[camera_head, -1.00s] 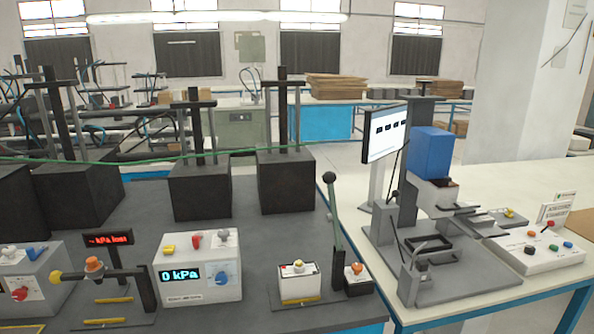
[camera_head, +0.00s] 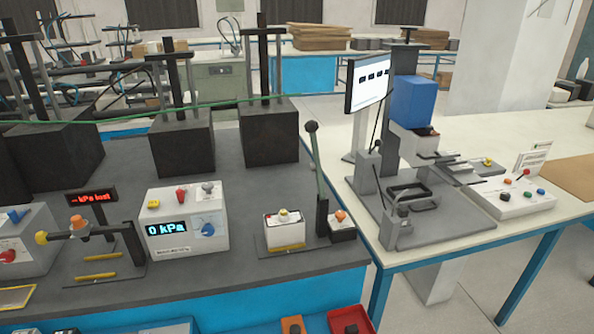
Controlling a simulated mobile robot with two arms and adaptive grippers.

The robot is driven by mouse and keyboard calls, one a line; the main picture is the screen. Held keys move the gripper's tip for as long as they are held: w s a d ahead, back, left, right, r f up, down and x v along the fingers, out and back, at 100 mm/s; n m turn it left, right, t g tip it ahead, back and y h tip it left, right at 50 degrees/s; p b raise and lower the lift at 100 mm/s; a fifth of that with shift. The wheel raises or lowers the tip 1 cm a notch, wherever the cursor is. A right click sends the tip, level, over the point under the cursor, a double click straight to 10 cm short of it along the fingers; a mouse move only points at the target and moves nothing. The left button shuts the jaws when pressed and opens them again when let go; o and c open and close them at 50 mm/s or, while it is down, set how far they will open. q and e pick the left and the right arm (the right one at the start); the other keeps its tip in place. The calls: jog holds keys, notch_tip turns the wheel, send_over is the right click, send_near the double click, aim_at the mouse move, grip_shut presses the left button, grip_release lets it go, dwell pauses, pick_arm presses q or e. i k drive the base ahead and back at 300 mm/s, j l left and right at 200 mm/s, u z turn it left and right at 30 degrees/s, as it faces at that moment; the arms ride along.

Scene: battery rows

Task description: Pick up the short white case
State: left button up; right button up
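Neither gripper shows in the head view. I cannot tell for sure which thing is the short white case. A small, low white box (camera_head: 284,230) with a yellow button on top and a yellow strip along its front stands on the dark bench, left of an upright lever. A larger white box (camera_head: 187,222) with a "0 kPa" display and a blue knob stands to its left. A low white control box (camera_head: 513,196) with coloured buttons sits on the light table at right.
The dark bench (camera_head: 250,187) carries black blocks with posts and a lever (camera_head: 318,180). Bins, one red (camera_head: 319,323) and one blue (camera_head: 165,327), show at the bottom edge, holding small items. A grey press fixture (camera_head: 447,222) and monitor (camera_head: 368,82) stand on the light table. Floor shows at lower right.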

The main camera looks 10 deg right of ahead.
aim_at(292, 233)
jog(key=i+j, duration=0.2)
jog(key=j, duration=0.2)
jog(key=i+j, duration=0.2)
jog(key=j, duration=0.15)
jog(key=i+j+z, duration=0.1)
jog(key=j, duration=0.3)
jog(key=i, duration=0.1)
